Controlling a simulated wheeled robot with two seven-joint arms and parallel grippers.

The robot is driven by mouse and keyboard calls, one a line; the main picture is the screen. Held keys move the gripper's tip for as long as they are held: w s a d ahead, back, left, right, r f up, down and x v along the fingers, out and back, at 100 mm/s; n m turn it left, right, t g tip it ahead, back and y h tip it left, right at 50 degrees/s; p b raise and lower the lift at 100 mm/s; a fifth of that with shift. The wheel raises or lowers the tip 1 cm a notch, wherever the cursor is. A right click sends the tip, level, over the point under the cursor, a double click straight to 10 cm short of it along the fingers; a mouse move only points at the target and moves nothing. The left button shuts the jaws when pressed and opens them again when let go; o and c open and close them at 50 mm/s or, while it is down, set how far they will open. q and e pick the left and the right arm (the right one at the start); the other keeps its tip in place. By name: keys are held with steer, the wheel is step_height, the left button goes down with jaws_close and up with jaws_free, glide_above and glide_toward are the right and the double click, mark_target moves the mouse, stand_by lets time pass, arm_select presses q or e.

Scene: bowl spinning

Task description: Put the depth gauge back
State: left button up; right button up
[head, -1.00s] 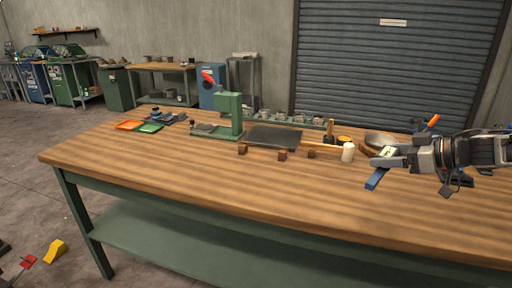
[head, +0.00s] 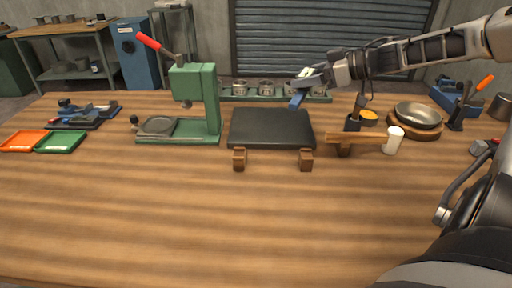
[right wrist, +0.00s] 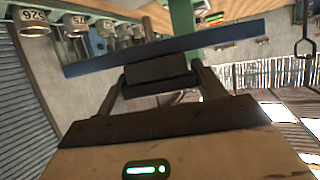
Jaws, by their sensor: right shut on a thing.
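My right gripper (head: 307,80) comes in from the right and is shut on the depth gauge, a blue bar (head: 297,99) that hangs below the fingertips over the back of the bench. In the right wrist view the gauge shows as a long blue bar (right wrist: 220,36) with a dark block (right wrist: 158,70) between the two fingers. A dark tray (head: 72,124) with blue and dark tools lies at the left of the bench. My left gripper is not in view.
A green press (head: 208,100) with a red lever stands left of a black slab (head: 270,126). Several metal cups stand in a green rack (head: 318,98) behind. A mallet (head: 358,137), a metal bowl (head: 416,114) and orange and green trays (head: 60,141) are around. The front of the bench (head: 200,220) is clear.

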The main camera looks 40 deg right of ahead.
steer(key=s+a+f, duration=0.1)
steer(key=a+f, duration=0.2)
steer(key=a, duration=0.1)
steer(key=s+a+f, duration=0.1)
steer(key=a+f, duration=0.2)
steer(key=a, duration=0.1)
steer(key=s+a+f, duration=0.1)
steer(key=a+f, duration=0.2)
steer(key=a, duration=0.2)
steer(key=shift+s+a+f, duration=0.1)
steer(key=shift+f, duration=0.1)
steer(key=shift+a+f+b, duration=0.1)
steer(key=shift+f+b, duration=0.2)
steer(key=shift+f, duration=1.35)
steer(key=o, duration=1.2)
steer(key=shift+f, duration=0.15)
steer(key=shift+o, duration=0.2)
steer(key=shift+s, duration=0.1)
steer(key=v, duration=1.2)
steer(key=shift+b, duration=0.3)
